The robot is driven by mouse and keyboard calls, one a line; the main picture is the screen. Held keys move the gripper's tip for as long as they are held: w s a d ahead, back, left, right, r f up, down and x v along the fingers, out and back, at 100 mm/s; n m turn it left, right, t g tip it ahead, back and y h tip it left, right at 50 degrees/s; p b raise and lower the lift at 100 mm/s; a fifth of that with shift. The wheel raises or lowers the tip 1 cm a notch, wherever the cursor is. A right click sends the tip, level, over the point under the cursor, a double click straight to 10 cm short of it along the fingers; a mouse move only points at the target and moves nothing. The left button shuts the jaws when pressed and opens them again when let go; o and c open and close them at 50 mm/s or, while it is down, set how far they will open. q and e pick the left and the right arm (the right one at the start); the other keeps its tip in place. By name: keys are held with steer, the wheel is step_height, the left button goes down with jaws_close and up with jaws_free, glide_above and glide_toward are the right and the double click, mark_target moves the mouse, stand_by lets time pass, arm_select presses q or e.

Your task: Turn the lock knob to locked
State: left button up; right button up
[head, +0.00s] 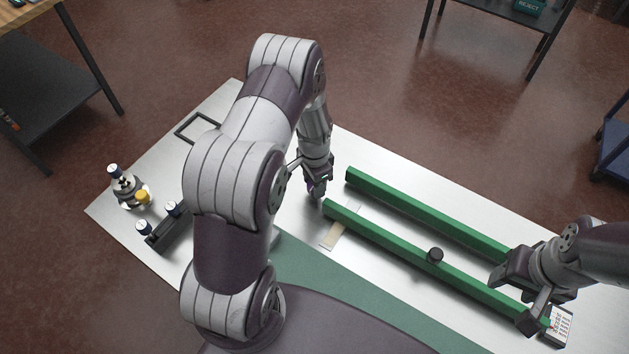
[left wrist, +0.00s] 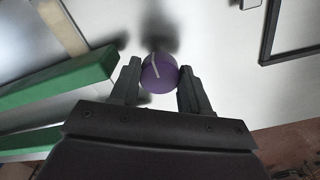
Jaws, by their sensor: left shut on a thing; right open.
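A round purple knob (left wrist: 160,73) with a pale pointer line sits between the two fingertips of my left gripper (left wrist: 158,84) in the left wrist view. The fingers are shut on its sides, one on each side. The pale line runs up from the knob's middle, leaning slightly left. In the head view my left gripper (head: 316,190) points down beside the left ends of the green rails, and only a trace of purple shows there. No lock markings can be read. My right gripper (head: 527,292) is open at the right ends of the rails.
Two long green rails (head: 400,205) run across the metal table (head: 400,170); a black knob (head: 435,255) stands on the nearer one. A dark frame (head: 197,127) and small capped fittings (head: 130,190) are at the left.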

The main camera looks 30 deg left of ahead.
arm_select(q)
steer(key=o, duration=0.9)
steer(key=shift+w+r, duration=0.15)
steer(key=shift+w, duration=0.1)
steer(key=shift+o, duration=0.8)
steer(key=shift+s, duration=0.2)
steer(key=shift+r, duration=0.25)
step_height(320, 180, up, 12)
steer(key=b, duration=0.2)
steer(key=shift+b, duration=0.35)
